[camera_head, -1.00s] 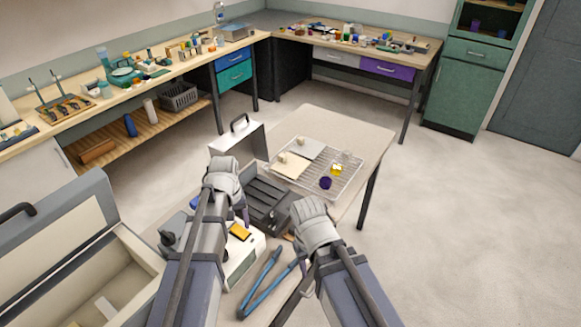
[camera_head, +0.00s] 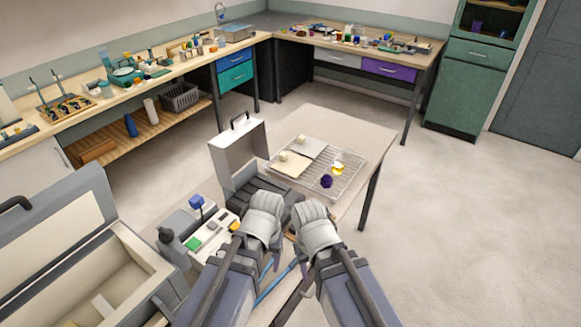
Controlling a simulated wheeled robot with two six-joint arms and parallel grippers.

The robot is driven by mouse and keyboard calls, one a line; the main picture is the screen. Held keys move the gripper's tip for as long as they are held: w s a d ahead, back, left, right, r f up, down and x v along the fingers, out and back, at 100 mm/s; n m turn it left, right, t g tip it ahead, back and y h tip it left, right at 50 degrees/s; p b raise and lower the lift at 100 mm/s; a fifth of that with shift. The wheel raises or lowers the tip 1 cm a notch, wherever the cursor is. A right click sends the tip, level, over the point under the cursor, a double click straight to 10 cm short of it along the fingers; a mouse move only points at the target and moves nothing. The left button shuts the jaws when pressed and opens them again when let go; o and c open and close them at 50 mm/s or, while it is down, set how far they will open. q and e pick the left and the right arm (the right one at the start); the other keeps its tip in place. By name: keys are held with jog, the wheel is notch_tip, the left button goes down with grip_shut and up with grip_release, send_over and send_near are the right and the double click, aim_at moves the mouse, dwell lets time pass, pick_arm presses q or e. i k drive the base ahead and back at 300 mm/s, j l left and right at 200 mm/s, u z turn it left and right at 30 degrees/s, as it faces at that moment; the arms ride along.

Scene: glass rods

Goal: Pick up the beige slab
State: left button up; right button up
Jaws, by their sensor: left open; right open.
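The beige slab (camera_head: 291,165) lies flat on a wire rack (camera_head: 345,187) on the near table, with a small pale block (camera_head: 283,156) at its upper left edge. A grey slab (camera_head: 312,147) lies just behind it. My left gripper (camera_head: 272,258) and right gripper (camera_head: 303,262) are close together at the table's near side, in front of the rack and apart from the slab. Both are open; their fingers are mostly hidden beneath the pale wrists.
A purple ball-like item (camera_head: 327,181) and a yellow item (camera_head: 338,168) are on the rack's right. A white upright case (camera_head: 238,148) stands left of it. A dark grey case (camera_head: 250,188) lies in front. The table's right side (camera_head: 360,135) is clear.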

aim_at(292, 165)
jog(key=i+l+u, duration=0.1)
jog(key=i+l, duration=0.15)
jog(key=i+l+u, duration=0.1)
jog(key=i+l, duration=0.2)
jog(key=i+l+u, duration=0.1)
jog(key=l, duration=0.35)
jog(key=i+l, duration=0.35)
jog(key=i+l+u, duration=0.25)
jog(key=i+l, duration=0.2)
jog(key=l, duration=0.3)
jog(key=i+l+u, duration=0.1)
jog(key=l, duration=0.3)
jog(key=i, duration=0.1)
